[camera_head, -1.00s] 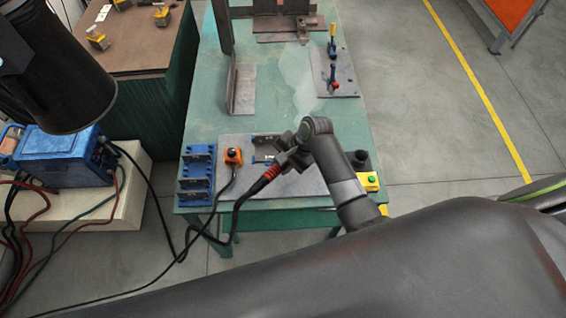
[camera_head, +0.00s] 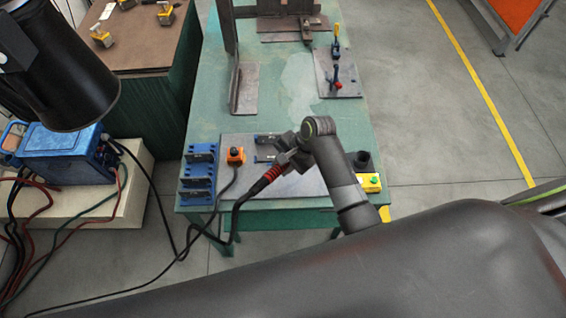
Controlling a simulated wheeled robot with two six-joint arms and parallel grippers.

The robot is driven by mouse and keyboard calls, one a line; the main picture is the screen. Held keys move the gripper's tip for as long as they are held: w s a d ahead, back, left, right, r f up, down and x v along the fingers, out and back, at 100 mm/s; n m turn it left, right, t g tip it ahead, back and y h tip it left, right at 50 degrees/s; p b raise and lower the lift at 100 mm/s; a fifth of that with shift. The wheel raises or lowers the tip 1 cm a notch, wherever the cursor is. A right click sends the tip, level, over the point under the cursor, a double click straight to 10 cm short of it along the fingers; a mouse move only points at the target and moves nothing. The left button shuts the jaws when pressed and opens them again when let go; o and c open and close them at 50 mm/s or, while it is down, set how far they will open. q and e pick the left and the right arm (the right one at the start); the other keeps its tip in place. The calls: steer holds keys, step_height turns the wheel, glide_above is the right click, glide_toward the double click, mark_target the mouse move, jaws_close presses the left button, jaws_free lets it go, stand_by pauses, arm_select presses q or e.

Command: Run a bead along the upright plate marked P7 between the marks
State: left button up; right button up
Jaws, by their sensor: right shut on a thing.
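My right gripper (camera_head: 284,160) is shut on a torch-like tool with a red-ribbed cable end (camera_head: 273,173), low over the near part of the green table. The arm hides much of the tool, and its tip is not clear. An upright plate (camera_head: 235,86) stands on a flat plate (camera_head: 247,90) at the table's left middle, beyond the gripper and apart from it. A taller upright plate (camera_head: 227,25) stands farther back. No P7 label or marks are legible, so I cannot tell which plate is P7. My left gripper is not in view.
A plate with toggle clamps (camera_head: 337,75) lies at the right. The black cable (camera_head: 229,215) hangs over the table's front edge. Bare green tabletop (camera_head: 300,115) lies between.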

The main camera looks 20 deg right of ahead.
mark_target(281, 168)
steer(key=s+r, duration=0.2)
steer(key=r, duration=0.1)
steer(key=shift+a, duration=0.3)
steer(key=shift+r, duration=2.85)
steer(key=shift+f, duration=0.1)
